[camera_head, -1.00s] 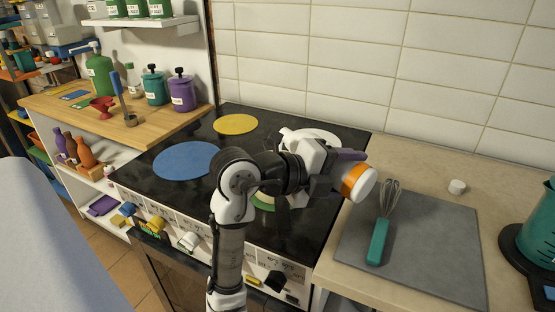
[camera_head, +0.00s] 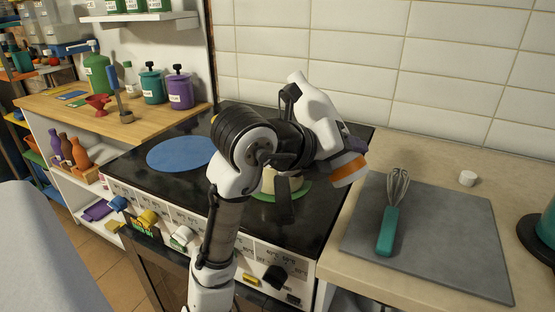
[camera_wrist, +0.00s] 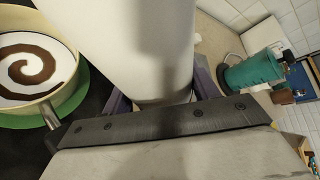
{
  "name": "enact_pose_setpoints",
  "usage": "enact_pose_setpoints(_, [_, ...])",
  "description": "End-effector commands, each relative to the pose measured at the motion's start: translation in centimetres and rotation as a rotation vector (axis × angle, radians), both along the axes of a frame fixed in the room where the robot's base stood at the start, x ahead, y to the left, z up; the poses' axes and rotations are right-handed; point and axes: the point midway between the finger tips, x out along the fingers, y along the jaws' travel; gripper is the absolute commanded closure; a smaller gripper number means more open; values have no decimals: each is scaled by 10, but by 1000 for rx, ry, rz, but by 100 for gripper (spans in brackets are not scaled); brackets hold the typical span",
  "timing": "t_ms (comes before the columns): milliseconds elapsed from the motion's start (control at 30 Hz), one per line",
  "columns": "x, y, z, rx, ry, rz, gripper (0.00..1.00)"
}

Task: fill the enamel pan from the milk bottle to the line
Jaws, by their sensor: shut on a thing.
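My gripper (camera_head: 338,148) is shut on the milk bottle (camera_head: 349,171), a white bottle with an orange band, held tilted above the right side of the stove. In the wrist view the bottle's white body (camera_wrist: 150,45) stands between the purple fingers of my gripper (camera_wrist: 163,97). The cream enamel pan (camera_wrist: 72,100) is left of the bottle there; inside it is a white surface with a brown spiral. In the head view my arm mostly hides the pan (camera_head: 269,183), which stands on a green disc. I cannot make out a fill line or any flowing milk.
The black stove top (camera_head: 312,222) also bears a blue disc (camera_head: 180,154). Right of it, a grey mat (camera_head: 440,238) on the counter carries a whisk (camera_head: 390,220); a small white piece (camera_head: 467,178) lies behind. A teal appliance (camera_head: 546,225) stands at the right edge.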

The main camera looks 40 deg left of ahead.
Motion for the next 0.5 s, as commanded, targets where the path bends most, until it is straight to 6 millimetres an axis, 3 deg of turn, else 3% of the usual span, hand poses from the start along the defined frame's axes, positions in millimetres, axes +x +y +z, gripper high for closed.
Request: enact_pose_setpoints(500, [2, 18, -19, 424, -49, 2, 81])
